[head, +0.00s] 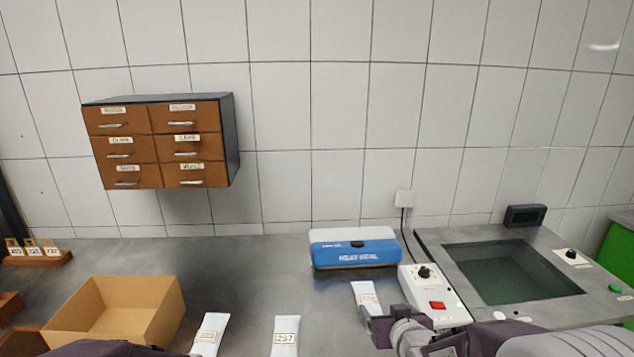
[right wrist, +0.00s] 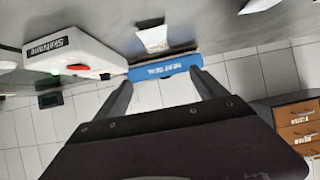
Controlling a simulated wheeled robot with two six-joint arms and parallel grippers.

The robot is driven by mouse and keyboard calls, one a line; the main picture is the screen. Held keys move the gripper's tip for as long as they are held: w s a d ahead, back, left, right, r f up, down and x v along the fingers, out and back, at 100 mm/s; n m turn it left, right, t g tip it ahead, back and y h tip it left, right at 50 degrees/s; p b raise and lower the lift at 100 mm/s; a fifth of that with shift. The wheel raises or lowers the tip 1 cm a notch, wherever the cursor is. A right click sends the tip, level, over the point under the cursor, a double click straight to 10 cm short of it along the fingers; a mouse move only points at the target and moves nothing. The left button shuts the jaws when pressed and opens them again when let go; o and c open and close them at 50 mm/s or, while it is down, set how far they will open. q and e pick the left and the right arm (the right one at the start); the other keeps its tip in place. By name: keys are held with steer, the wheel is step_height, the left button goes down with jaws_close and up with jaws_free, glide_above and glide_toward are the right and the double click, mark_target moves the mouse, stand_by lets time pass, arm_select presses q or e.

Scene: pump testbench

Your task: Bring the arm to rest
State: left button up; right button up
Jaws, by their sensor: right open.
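My right gripper (head: 368,318) is low in the head view, just in front of a white pouch (head: 366,298) on the bench. In the right wrist view its two fingers (right wrist: 162,85) are spread apart with nothing between them. Past the fingertips that view shows the blue heat sealer (right wrist: 165,66) and the white pouch (right wrist: 152,38). Part of my left arm (head: 95,349) shows at the bottom edge of the head view, and its fingers are out of sight.
The heat sealer (head: 354,250) and a white control box (head: 436,297) with a red switch stand close to the right gripper. A water tank (head: 455,252) is at right. An open cardboard box (head: 155,292) and labelled pouches (head: 285,336) are at left. Drawers (head: 235,140) hang above.

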arm_select(q)
step_height(320, 180, up, 4)
steer(key=shift+s+r+p, duration=0.1)
steer(key=shift+p, duration=0.45)
arm_select(e)
steer(key=s+f+g, duration=0.3)
steer(key=s+g, duration=0.2)
steer(key=s, duration=0.5)
steer(key=s+f+g, duration=0.4)
steer(key=s+g, duration=0.2)
steer(key=s, duration=0.3)
steer(key=shift+s+m, duration=0.3)
steer(key=shift+s, duration=0.1)
